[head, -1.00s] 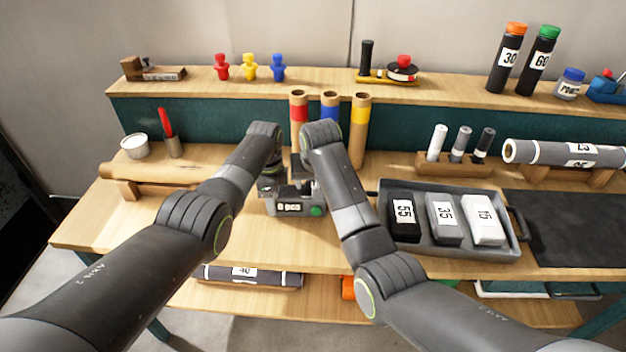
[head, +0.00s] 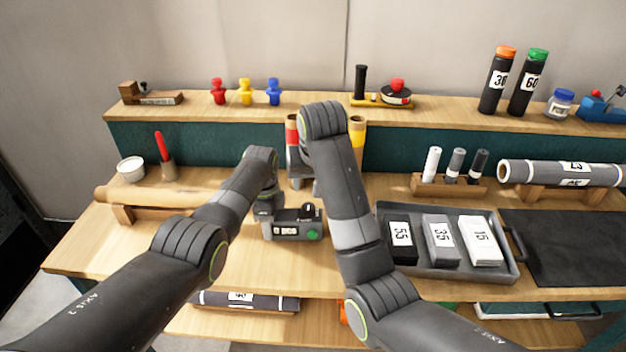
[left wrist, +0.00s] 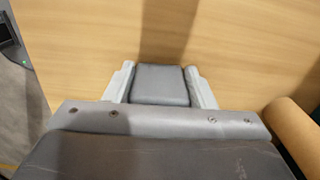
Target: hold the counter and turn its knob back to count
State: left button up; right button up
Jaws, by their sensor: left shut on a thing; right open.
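The counter (head: 293,229), a small grey box with a dark top, a number window and a green round part at its right front, sits on the bench. A dark knob-like part (head: 308,211) shows on its top right. My left gripper (head: 268,208) is at the counter's left end, mostly hidden by its own arm. In the left wrist view its two pale fingers (left wrist: 161,86) are shut on a dark grey block, which fits the counter's body. My right gripper (head: 302,182) is open and empty, above and behind the counter, partly hidden by my right arm.
Red and yellow-banded tubes (head: 357,138) stand close behind my right gripper. A grey tray (head: 455,268) with several labelled blocks lies to the right. A brown roll on a rest (head: 150,198) lies to the left. Bare bench lies in front of the counter.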

pick_arm(q)
jog(key=o, duration=1.2)
